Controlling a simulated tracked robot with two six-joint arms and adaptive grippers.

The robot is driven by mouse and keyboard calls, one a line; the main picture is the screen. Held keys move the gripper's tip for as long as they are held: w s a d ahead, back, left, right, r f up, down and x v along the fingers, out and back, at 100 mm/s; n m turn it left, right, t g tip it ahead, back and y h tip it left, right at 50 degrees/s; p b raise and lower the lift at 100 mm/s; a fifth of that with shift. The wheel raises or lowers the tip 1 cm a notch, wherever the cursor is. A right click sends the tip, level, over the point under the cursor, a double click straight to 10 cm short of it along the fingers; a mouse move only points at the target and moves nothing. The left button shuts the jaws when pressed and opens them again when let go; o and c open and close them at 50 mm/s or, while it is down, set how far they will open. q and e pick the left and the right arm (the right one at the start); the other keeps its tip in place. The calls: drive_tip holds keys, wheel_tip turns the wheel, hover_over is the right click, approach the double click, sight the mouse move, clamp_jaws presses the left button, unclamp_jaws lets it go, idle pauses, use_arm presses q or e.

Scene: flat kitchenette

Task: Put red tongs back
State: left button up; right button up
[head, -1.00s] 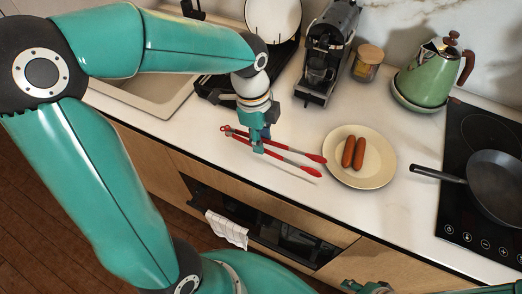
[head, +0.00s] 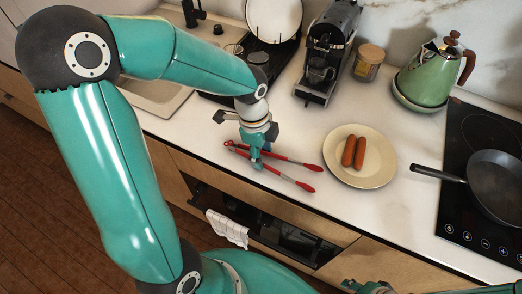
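The red tongs (head: 288,178) lie at the front of the white counter, left of the plate. Their two arms spread apart toward the right, with red ends. My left gripper (head: 257,166) points down at the tongs near their left part, its fingertips at the arms. The fingers overlap the tongs, so I cannot tell whether they grip them or stand loosely around them. Part of my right gripper (head: 366,287) shows at the bottom edge; its fingers are not clear.
A plate (head: 384,169) with two sausages stands right of the tongs. A pan (head: 497,182) sits on the black hob (head: 460,215). A coffee machine (head: 325,55), jar (head: 368,62), green kettle (head: 426,80), dish rack (head: 222,84) and sink (head: 160,95) line the back and left.

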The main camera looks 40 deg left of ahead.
use_arm(q)
drive_tip(key=shift+o, duration=0.3)
drive_tip(key=shift+r, duration=0.1)
wheel_tip(320, 180, up, 12)
drive_tip(key=a, duration=0.1)
drive_tip(key=shift+s+a, duration=0.2)
drive_tip(key=shift+s, duration=0.1)
idle(0.5)
